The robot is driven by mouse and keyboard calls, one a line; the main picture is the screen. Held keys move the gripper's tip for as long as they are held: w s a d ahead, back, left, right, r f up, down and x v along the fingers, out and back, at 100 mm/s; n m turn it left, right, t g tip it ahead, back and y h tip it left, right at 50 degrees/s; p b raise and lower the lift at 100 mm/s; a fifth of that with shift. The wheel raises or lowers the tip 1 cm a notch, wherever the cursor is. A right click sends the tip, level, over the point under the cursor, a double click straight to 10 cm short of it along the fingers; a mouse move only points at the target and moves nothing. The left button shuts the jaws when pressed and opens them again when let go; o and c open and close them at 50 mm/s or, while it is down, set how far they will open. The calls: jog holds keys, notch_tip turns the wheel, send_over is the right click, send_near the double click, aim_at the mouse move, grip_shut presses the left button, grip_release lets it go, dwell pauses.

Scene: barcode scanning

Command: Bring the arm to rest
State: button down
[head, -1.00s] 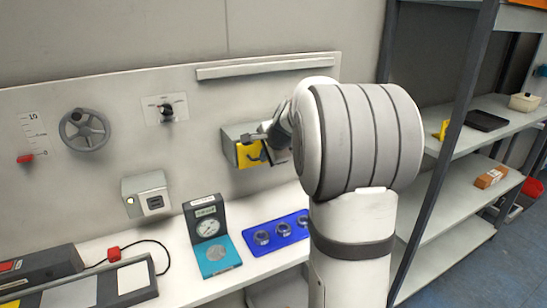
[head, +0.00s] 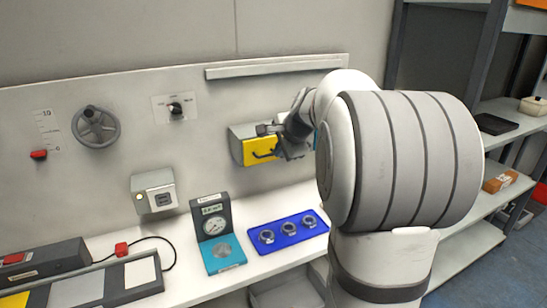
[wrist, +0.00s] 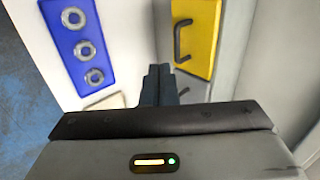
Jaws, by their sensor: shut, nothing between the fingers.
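My gripper (head: 268,129) is in front of the yellow-faced box on the wall panel in the head view, partly hidden by my own arm. In the wrist view its fingers (wrist: 158,82) are together with nothing between them. The yellow drawer front (head: 260,149) with its dark handle is beside and below the fingers in the head view. It also shows in the wrist view (wrist: 197,50), apart from the fingers.
A blue tray (head: 287,221) with several metal rings lies on the white bench. A gauge stand (head: 213,222), a grey box with a button (head: 154,192) and a handwheel (head: 96,126) are to its left. Shelves (head: 500,108) stand at the right.

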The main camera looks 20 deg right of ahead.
jog(key=v, duration=0.6)
jog(key=shift+b, duration=0.3)
jog(key=s+a+f+n+g, duration=0.1)
jog(key=s+a+f+n, duration=0.4)
jog(key=s, duration=0.3)
jog(key=s+a+f+n+g, duration=0.2)
jog(key=s+a+f+n, duration=0.3)
jog(key=s, duration=0.4)
jog(key=s+a+f+n+g, duration=0.2)
jog(key=s+a+f+n, duration=0.3)
jog(key=s+a+n, duration=0.1)
jog(key=shift+s+f+n, duration=0.2)
jog(key=shift+s+n, duration=0.5)
jog(key=shift+s, duration=0.5)
